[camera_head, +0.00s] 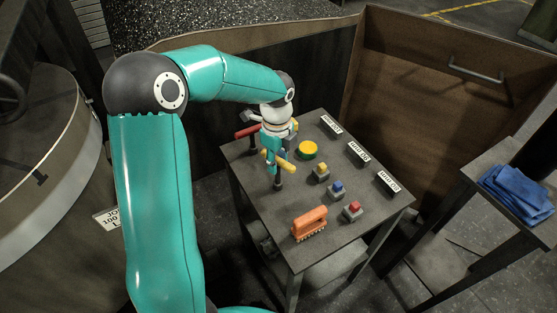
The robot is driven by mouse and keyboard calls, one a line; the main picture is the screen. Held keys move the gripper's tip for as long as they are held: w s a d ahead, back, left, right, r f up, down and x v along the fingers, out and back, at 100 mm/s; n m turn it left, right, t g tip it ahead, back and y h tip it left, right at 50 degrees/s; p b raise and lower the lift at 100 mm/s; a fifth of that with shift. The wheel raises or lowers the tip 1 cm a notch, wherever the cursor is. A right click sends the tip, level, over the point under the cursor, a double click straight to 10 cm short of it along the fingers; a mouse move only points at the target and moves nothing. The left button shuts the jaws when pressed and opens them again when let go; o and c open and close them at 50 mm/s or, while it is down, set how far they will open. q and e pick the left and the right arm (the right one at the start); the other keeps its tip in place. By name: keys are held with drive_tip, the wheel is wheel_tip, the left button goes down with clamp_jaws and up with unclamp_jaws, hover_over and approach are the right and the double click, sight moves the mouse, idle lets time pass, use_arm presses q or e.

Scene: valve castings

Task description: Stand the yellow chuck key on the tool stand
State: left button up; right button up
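The yellow chuck key (287,166) shows at the left part of a grey table, which appears to be the tool stand (338,237). Its yellow crossbar shows on both sides of the teal fingers of my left gripper (272,160). A dark shaft points down below the bar; I cannot tell whether its foot touches the tabletop. My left gripper reaches down from above and appears shut on the key, with its far finger partly hidden. My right gripper is not in view.
A red-handled tool (247,131) is close behind the gripper.

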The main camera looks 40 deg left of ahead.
use_arm(q)
drive_tip(key=shift+r, duration=0.1)
wheel_tip(320, 180, up, 12)
idle(0.8)
idle(0.3)
